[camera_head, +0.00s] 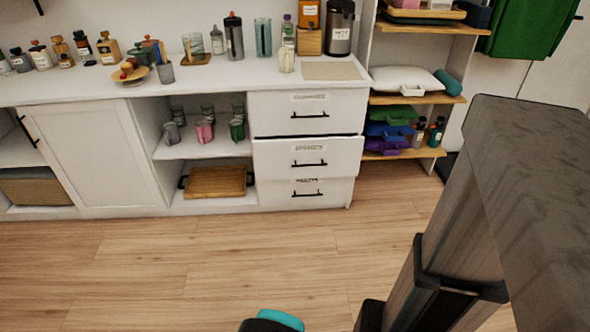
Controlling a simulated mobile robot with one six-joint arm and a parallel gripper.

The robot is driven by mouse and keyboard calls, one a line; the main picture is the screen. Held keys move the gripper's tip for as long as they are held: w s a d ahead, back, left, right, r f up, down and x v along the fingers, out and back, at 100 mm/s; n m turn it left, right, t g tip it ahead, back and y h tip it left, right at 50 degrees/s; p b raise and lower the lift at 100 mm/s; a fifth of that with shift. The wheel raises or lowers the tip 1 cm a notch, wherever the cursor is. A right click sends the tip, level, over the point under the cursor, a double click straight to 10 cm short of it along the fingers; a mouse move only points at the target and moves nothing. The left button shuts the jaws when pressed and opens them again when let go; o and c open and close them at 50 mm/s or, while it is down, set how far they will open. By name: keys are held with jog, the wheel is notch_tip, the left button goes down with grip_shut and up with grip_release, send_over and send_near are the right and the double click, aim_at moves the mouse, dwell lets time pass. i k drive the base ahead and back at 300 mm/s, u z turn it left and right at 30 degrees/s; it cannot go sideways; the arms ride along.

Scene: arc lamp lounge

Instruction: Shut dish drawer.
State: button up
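A white cabinet holds a stack of three drawers with black bar handles: a top drawer (281,116), a middle drawer (283,157) and a bottom drawer (281,193). The middle drawer stands out a little, with a dark gap along its top edge and its front partly covering the bottom drawer's label. The top and bottom drawers look closed. Each front has a small label, too small to read, so I cannot tell by name which is the dish drawer. My gripper is not in view; parts of my own body fill the right and bottom edge.
Open shelves left of the drawers hold cups (204,131) and a wooden tray (216,182). Bottles and jars stand on the countertop (225,75). A shelf unit (417,98) stands to the right. The wooden floor (200,260) before the drawers is clear.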

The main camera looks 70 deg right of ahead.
aim_at(281, 157)
jog(key=u, duration=0.6)
jog(key=k, duration=1.1)
jog(key=z, duration=1.85)
jog(key=i, duration=0.55)
jog(key=u, duration=0.3)
